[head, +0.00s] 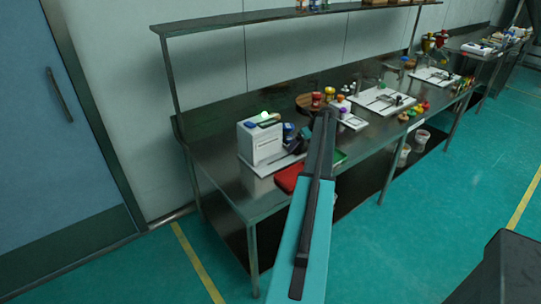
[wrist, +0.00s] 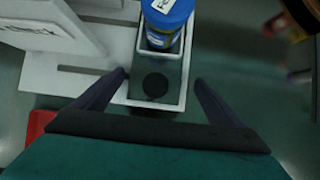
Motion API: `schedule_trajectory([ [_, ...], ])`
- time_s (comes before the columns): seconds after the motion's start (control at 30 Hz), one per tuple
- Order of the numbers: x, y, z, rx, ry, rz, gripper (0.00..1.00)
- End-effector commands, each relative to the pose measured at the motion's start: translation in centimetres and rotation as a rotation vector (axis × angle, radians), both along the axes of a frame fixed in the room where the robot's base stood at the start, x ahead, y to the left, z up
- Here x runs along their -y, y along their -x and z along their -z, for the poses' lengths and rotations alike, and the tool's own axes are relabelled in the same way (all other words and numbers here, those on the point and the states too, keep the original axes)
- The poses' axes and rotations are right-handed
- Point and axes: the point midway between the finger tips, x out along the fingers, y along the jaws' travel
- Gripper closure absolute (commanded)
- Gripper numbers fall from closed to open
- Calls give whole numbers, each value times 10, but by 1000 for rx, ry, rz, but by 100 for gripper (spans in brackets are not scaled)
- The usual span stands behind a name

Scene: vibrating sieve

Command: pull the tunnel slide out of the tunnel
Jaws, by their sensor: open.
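The white tunnel machine (head: 262,143) stands on the steel table in the head view; part of it shows in the wrist view (wrist: 50,35). What looks like the tunnel slide (wrist: 183,92) is a narrow white-rimmed tray with a dark floor and a round black spot or knob (wrist: 155,85) near its front end. A blue-lidded jar (wrist: 166,14) sits in its far part and also shows in the head view (head: 289,129). My gripper (wrist: 160,77) is open, one finger at each side of the slide's near end. I cannot tell whether either finger touches it.
A red tray (head: 288,178) lies at the table's near edge, by my arm; it shows at lower left in the wrist view (wrist: 38,124). Small coloured jars and white boards crowd the table further right. A shelf (head: 285,15) runs above. The teal floor in front is clear.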

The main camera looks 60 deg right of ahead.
Motion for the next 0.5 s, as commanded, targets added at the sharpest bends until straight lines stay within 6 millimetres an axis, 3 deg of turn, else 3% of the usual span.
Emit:
schedule_trajectory([
  [0.5,-2,5,-11,0,0,0,9],
])
